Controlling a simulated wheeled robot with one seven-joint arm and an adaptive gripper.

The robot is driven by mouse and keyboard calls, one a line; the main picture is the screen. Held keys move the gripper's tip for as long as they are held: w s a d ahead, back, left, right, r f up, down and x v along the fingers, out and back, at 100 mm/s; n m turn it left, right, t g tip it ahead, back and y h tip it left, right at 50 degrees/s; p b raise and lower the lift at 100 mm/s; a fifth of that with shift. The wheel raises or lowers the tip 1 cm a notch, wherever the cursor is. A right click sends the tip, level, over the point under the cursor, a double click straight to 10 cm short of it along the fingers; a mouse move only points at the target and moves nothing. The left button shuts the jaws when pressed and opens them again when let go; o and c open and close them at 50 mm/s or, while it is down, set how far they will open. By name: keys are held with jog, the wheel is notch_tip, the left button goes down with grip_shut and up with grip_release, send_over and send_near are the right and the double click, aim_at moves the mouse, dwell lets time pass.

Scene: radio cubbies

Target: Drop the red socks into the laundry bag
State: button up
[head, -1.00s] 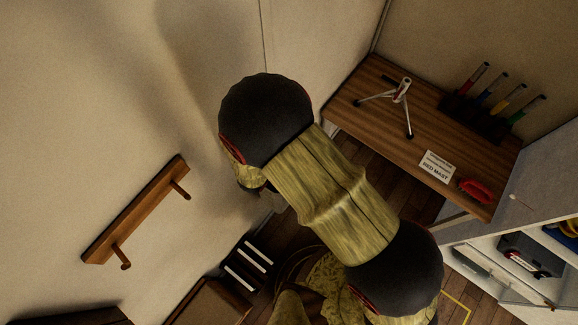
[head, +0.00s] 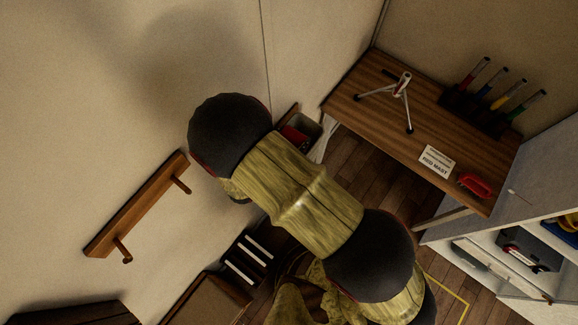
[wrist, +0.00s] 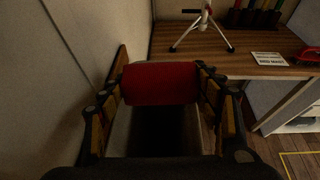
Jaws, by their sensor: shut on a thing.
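The red socks (wrist: 160,83) show in the wrist view as a rolled red bundle between the fingers of my gripper (wrist: 161,80), which is shut on them. Below them in the wrist view is a dark hollow between pale sides; I cannot tell for sure whether this is the laundry bag. In the head view, a grey open-topped container (head: 309,127) with something red at it shows partly behind my arm, beside the wall. My arm hides the rest of it, and my gripper is not clearly seen there.
A wooden table (head: 365,119) stands to the right with a small tripod (head: 401,98), a label card (head: 437,161), a red brush-like item (head: 474,185) and several colored-handled tools in a rack. A wooden peg rail (head: 137,205) is on the left wall. White cubbies (head: 480,259) stand at lower right.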

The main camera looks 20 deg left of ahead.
jog(key=shift+f, duration=0.35)
jog(key=o, duration=1.1)
jog(key=shift+c, duration=0.2)
jog(key=shift+o, duration=0.5)
jog(key=shift+s, duration=0.1)
jog(key=v, duration=0.7)
jog(key=shift+s+a, duration=0.1)
jog(key=shift+s, duration=0.05)
